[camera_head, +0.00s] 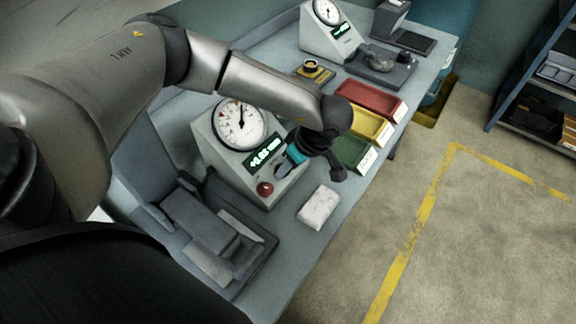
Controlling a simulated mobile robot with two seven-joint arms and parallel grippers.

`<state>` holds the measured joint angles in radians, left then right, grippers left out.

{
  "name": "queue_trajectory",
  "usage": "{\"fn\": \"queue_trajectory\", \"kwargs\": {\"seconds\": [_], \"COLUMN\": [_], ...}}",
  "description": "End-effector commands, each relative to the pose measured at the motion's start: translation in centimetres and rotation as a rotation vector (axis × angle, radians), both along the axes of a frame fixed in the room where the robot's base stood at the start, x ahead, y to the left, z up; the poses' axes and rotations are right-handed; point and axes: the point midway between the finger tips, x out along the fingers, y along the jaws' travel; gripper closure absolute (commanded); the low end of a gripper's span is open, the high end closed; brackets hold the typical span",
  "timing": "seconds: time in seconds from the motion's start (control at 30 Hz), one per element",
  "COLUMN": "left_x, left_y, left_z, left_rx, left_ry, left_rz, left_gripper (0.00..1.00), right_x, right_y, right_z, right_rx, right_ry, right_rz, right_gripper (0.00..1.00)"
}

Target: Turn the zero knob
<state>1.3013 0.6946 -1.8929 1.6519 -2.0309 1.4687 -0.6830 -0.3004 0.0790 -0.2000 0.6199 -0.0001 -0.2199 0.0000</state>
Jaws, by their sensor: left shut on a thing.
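The near gauge unit (207,140) is a pale box with a round white dial (236,124) and a green-lit display (265,153). A red round knob or button (265,189) sits low on its front, apart from the fingers. My right gripper is not in view.
A white block or cloth (318,207) lies right of the gauge unit. Red (370,98), yellow (372,127) and green (352,153) bins stand behind my left wrist. A grey fixture (205,222) sits at front left. A second gauge (327,30) stands farther back.

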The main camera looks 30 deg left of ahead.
Motion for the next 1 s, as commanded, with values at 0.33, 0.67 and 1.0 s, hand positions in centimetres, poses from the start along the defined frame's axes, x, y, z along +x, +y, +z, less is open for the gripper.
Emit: {"fn": "queue_trajectory", "kwargs": {"seconds": [0.33,0.67,1.0], "left_x": [0.0,0.1,0.1], "left_y": [0.0,-0.1,-0.1], "left_z": [0.0,-0.1,-0.1], "left_rx": [0.0,0.008,0.021], "left_ry": [0.01,0.109,0.285], "left_rz": [-0.011,-0.138,-0.364], "left_gripper": [1.0,1.0,1.0], "right_x": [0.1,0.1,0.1], "right_y": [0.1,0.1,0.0], "right_z": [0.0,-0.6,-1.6], "right_rx": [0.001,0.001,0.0], "right_ry": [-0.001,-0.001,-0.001], "right_rz": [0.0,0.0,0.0], "right_gripper": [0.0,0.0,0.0]}}
